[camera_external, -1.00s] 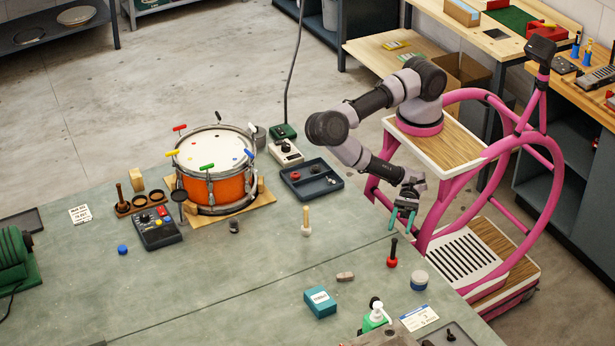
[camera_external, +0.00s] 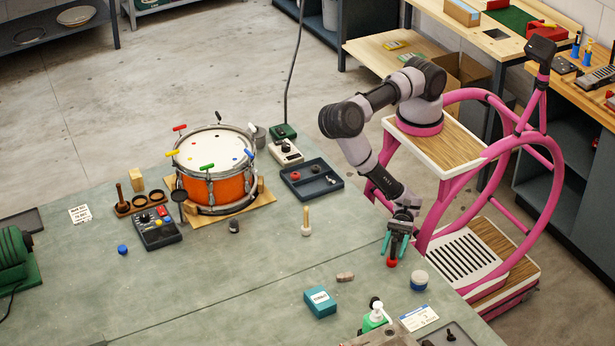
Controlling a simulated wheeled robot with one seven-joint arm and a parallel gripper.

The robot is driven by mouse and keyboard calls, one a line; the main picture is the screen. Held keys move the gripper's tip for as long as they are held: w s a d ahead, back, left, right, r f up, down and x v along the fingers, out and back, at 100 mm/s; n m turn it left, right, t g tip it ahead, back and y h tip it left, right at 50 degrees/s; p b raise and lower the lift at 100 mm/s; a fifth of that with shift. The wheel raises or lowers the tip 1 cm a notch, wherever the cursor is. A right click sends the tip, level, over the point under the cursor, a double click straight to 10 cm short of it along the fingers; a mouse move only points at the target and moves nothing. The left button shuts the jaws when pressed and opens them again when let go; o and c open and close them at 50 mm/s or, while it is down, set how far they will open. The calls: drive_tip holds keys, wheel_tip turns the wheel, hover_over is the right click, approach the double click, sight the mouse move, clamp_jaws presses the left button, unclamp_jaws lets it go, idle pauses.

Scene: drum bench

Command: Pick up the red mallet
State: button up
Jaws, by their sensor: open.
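The red mallet (camera_external: 392,262) stands on the bench near its right edge, with its red head down on the surface. Its dark handle is hidden behind my gripper in this view. My gripper (camera_external: 394,248) points down right at the mallet, with its teal fingers apart around or in front of the handle; I cannot tell which. The mallet's head shows just below the fingertips.
A white and blue round jar (camera_external: 419,281) stands close to the right of the mallet. A pale mallet (camera_external: 306,222), a dark tray (camera_external: 311,182), a tan block (camera_external: 345,277) and a teal box (camera_external: 320,303) are around. The orange drum (camera_external: 214,186) is farther left.

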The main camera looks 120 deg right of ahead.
clamp_jaws()
